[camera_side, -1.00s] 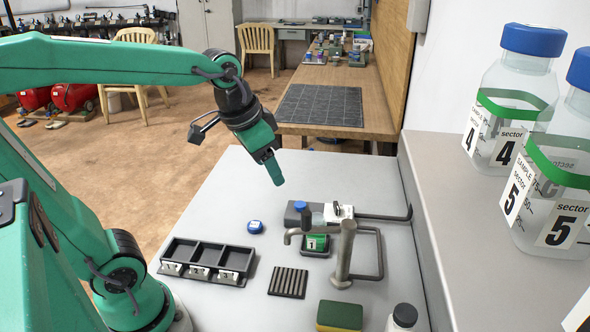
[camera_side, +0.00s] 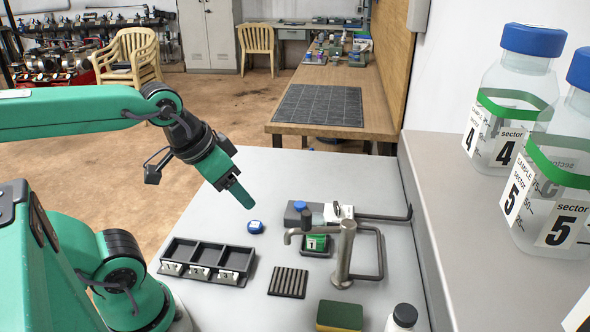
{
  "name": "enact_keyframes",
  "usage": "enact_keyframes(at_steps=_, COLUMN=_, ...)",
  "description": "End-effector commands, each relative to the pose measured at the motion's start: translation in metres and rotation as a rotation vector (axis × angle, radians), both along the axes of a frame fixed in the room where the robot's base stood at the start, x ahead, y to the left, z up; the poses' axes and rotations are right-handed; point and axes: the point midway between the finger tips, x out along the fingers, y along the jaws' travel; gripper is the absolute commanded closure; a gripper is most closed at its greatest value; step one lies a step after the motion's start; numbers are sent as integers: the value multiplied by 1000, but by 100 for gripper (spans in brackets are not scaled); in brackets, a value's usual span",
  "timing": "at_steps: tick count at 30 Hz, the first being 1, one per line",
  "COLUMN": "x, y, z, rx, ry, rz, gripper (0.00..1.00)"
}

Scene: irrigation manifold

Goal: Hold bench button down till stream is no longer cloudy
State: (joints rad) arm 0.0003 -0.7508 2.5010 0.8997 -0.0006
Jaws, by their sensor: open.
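A blue round button (camera_side: 300,205) sits on a dark grey box at the back of the grey bench (camera_side: 262,170). My gripper (camera_side: 243,197) is in the air to the left of the button, tilted down to the right and apart from it. It is open and holds nothing. A metal tap (camera_side: 345,255) stands in front of the box, with its spout reaching left. I cannot make out a stream at the spout.
A blue cap (camera_side: 255,227) lies on the bench left of the box. A black three-part rack (camera_side: 207,262), a ribbed black pad (camera_side: 288,282) and a green-yellow sponge (camera_side: 339,316) lie nearer. Large sample bottles (camera_side: 508,95) stand on the right ledge.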

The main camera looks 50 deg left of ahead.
Motion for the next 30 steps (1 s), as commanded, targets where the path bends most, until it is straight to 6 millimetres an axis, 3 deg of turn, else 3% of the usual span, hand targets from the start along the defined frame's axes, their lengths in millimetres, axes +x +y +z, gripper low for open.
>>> enact_keyframes(at_steps=11, x=0, y=0, z=0, rx=0, ry=0, rz=0, gripper=40)
enact_keyframes(at_steps=20, x=0, y=0, z=0, rx=0, ry=0, rz=0, gripper=97)
enact_keyframes(at_steps=30, x=0, y=0, z=0, rx=0, ry=0, rz=0, gripper=100)
